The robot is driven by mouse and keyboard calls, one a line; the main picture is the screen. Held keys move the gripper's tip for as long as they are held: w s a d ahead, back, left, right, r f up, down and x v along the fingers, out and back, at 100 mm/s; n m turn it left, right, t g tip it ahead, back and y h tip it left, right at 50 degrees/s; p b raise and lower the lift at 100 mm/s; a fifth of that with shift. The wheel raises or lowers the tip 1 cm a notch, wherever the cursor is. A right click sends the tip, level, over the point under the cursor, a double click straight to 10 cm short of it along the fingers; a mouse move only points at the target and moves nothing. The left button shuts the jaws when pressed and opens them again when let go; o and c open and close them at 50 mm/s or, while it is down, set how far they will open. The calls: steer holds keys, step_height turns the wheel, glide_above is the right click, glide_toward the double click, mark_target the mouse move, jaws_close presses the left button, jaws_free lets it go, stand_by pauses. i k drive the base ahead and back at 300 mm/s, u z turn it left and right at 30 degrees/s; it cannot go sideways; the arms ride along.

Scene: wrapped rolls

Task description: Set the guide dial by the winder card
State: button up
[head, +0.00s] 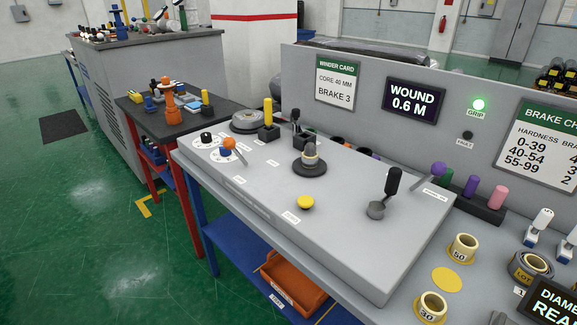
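The winder card (335,83) hangs on the upright back panel and reads "CORE 40 MM" and "BRAKE 3". Two white dial faces sit at the left end of the grey console. One has a black knob (206,137), and the other has a blue knob (225,152). An orange ball-tipped lever (229,143) stands close beside the blue knob and partly covers that dial. The labels and pointer settings are too small to read, so I cannot tell which is the guide dial. My gripper is not in view.
The console (340,220) also carries a yellow button (305,202), a dark spindle (310,158) and black-handled levers (392,185). A display (412,101) reads "WOUND 0.6 M". The green GRIP lamp (479,104) is lit. Tape rolls (463,247) stand right.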

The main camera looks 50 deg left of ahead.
mark_target(224, 151)
steer(key=u, duration=1.7)
steer(key=k, duration=0.6)
steer(key=u, duration=0.55)
steer(key=i, duration=1.55)
steer(key=z, duration=0.35)
